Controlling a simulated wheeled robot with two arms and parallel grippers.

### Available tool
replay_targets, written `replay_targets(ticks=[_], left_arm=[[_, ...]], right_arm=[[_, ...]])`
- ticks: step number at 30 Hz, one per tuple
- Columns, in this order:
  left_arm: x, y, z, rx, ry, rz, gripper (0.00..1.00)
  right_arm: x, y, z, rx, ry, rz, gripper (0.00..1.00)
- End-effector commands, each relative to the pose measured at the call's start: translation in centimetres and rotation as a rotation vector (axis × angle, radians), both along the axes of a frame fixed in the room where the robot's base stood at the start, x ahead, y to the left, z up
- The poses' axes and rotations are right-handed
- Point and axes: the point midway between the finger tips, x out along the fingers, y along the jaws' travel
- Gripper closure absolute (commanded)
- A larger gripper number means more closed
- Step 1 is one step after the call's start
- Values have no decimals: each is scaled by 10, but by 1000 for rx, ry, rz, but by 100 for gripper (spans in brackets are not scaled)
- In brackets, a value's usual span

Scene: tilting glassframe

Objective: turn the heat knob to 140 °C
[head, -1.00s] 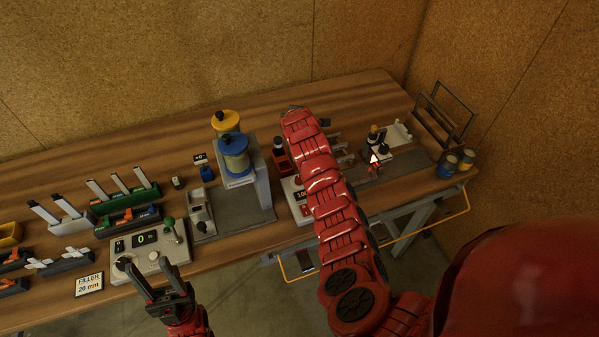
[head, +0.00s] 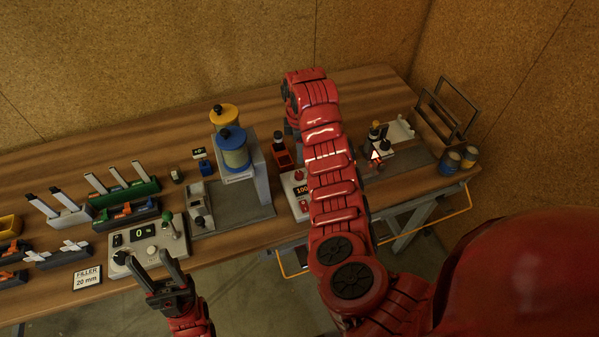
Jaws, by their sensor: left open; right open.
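A pale control box (head: 290,183) with a lit display reading about 100 (head: 302,190) and red buttons stands mid-bench. My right forearm covers its right part, and I see no heat knob on the part that shows. My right arm reaches over the bench and bends down at its far end. My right gripper (head: 291,126) is mostly hidden there, left of the forearm and behind the box; no object shows in it. My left gripper (head: 153,257) is open and empty at the bench's front edge, before another grey control box (head: 178,246).
That grey box has a display reading 0, knobs and a green-topped lever. A dispenser with yellow and blue canisters (head: 233,150) stands left of my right arm. Trays (head: 65,262) and a FILLER 20 mm sign (head: 87,277) lie left. A black rack (head: 446,110) stands right.

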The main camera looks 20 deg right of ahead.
Motion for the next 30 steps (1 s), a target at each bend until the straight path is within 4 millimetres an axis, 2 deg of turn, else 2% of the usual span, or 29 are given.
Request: replay_targets(ticks=[1, 5, 12, 15, 21, 30], left_arm=[[0, 0, -7, 0, 0, 0, 50], [0, 0, -16, 0, 0, 0, 50], [0, 0, -50, 0, 0, 0, 50], [0, 0, -61, 0, 0, 0, 50], [0, 0, -60, 0, 0, 0, 50], [0, 0, -60, 0, 0, 0, 50]], right_arm=[[0, -2, -13, -1, 2, 0, 52], [1, -2, -33, 0, 1, -2, 52], [4, -2, -80, 1, 0, -2, 52], [5, -2, -94, 0, -1, -3, 52], [6, -2, -110, -2, 1, -2, 52], [6, -2, -114, -2, -1, -1, 52]])
